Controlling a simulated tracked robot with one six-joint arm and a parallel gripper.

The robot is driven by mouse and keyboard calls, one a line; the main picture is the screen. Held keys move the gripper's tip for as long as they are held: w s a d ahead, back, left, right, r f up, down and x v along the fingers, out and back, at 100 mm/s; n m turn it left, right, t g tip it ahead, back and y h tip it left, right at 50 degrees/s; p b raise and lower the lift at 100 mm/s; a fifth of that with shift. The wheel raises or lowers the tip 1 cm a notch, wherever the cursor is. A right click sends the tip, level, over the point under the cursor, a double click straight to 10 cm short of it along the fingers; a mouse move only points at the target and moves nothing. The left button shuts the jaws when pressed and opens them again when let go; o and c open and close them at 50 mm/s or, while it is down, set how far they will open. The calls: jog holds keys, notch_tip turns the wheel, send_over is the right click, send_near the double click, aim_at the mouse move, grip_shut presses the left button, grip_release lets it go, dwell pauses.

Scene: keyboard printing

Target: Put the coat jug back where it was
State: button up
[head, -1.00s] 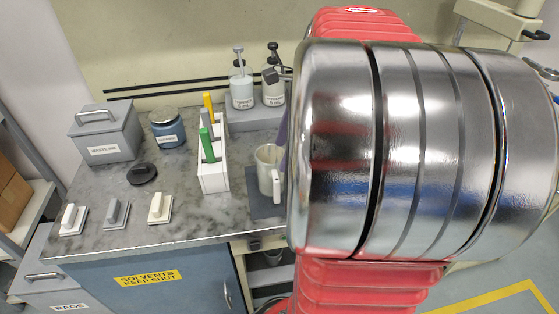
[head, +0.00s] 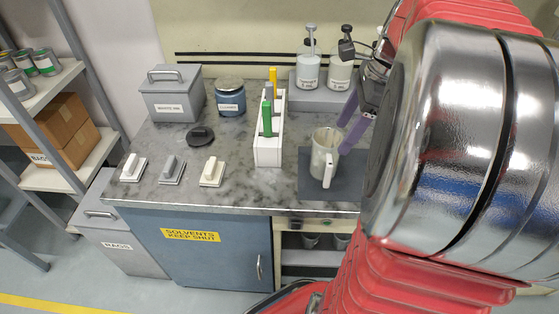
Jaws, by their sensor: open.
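The coat jug (head: 323,155) is a pale, translucent jug with a white handle facing front right. It stands upright on a dark grey mat (head: 345,190) at the right part of the marbled bench top. My gripper (head: 352,124) has purple fingers, parted and empty, just to the right of the jug and near its upper part. I cannot tell whether a finger touches the jug. My large shiny arm link hides the bench to the right of the mat.
A white rack (head: 268,150) with green and yellow handled tools stands left of the jug. Two pump bottles (head: 308,72) (head: 340,72) stand on a grey riser behind.

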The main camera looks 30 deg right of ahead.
jog(key=s+a+f+n+t+h, duration=0.1)
jog(key=a+n, duration=1.1)
jog(key=a, duration=0.1)
jog(key=s+a+n+t+h, duration=0.1)
jog(key=s+a+n+t, duration=0.1)
jog(key=a+n, duration=1.1)
jog(key=shift+s+f+n+t, duration=0.2)
jog(key=shift+f+n+t, duration=0.1)
jog(key=shift+f, duration=0.1)
jog(key=shift+c, duration=0.7)
